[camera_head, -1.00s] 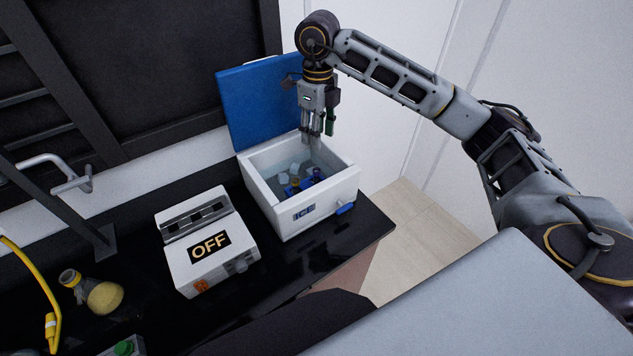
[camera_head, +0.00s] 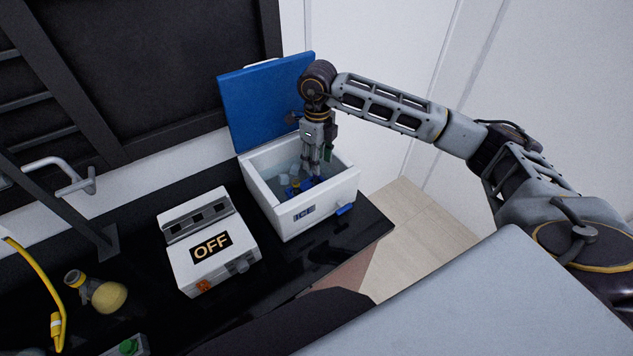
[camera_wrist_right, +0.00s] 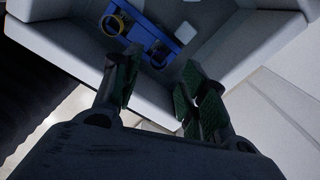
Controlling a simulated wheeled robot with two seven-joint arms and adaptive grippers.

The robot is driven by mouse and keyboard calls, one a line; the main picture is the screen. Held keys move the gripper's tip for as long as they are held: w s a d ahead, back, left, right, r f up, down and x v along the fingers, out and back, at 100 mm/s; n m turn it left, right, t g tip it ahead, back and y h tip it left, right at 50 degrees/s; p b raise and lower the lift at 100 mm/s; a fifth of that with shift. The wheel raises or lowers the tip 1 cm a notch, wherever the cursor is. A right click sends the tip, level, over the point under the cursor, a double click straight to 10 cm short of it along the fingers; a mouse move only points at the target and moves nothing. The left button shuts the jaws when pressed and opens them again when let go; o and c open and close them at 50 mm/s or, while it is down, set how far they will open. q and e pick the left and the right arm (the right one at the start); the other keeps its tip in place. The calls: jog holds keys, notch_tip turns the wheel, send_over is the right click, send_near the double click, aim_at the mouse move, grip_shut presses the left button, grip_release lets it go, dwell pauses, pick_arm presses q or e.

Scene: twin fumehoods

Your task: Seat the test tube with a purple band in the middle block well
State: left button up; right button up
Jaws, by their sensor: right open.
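My right gripper (camera_head: 314,170) points down into the open white ice box, jaws apart and empty. In the right wrist view its green-padded fingers (camera_wrist_right: 158,72) stand on either side of the near end of a blue rack (camera_wrist_right: 138,36). A dark-rimmed tube top (camera_wrist_right: 158,53) in the rack lies between the fingertips. Its band colour cannot be told there, and the fingers hide it in the head view. A yellow-ringed tube (camera_wrist_right: 115,24) sits at the rack's other end. The white block (camera_head: 207,238) marked OFF has a row of three dark wells; the middle well (camera_head: 198,217) looks empty.
The ice box (camera_head: 283,222) has its blue lid (camera_head: 262,95) raised behind it, close to my right wrist. Ice pieces lie inside.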

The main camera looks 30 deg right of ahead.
jog(key=shift+f, duration=0.15)
jog(key=shift+a+f+p, duration=0.15)
jog(key=shift+f+p, duration=0.75)
jog(key=shift+f, duration=1.6)
grip_shut()
jog(key=shift+r+b, duration=1.05)
jog(key=shift+r, duration=4)
